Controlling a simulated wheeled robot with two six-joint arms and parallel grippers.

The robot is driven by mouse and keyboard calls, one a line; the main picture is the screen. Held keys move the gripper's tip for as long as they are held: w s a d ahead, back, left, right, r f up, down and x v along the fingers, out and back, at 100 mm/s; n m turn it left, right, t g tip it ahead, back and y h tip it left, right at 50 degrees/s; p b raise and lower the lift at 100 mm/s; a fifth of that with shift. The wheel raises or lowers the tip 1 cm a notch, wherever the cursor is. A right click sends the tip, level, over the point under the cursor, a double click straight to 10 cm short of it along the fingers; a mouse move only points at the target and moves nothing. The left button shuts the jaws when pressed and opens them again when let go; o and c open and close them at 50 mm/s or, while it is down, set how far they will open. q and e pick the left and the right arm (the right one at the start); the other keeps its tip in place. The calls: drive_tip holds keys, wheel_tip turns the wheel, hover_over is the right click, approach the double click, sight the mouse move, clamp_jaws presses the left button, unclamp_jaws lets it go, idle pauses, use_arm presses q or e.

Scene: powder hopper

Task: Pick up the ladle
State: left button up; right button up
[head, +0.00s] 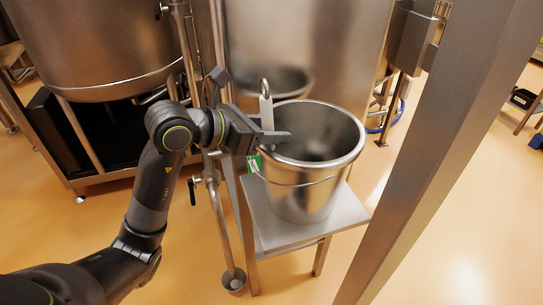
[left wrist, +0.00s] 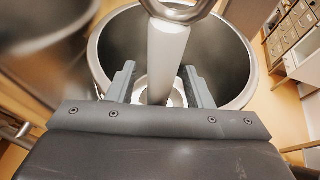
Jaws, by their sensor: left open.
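The ladle stands in a steel bucket (head: 315,180); its pale handle (head: 266,112) rises above the rim and ends in a metal ring. In the left wrist view the handle (left wrist: 168,55) runs between the two fingers of my left gripper (left wrist: 160,88), with a gap visible on each side. The ladle's lower end is mostly hidden by the gripper and bucket. My left gripper (head: 272,136) is open at the bucket's left rim, around the handle. The bucket's inside also shows in the left wrist view (left wrist: 115,45). My right gripper is not in view.
The bucket stands on a small steel stand (head: 285,235). A slanted steel post (head: 430,150) is close on the right. A large steel vessel (head: 100,45) and a thin vertical pipe (head: 223,225) are on the left. Open floor lies at the lower right.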

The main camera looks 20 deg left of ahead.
use_arm(q)
clamp_jaws()
idle(0.5)
wheel_tip(320, 180, up, 18)
drive_tip(key=b, duration=0.2)
idle(0.6)
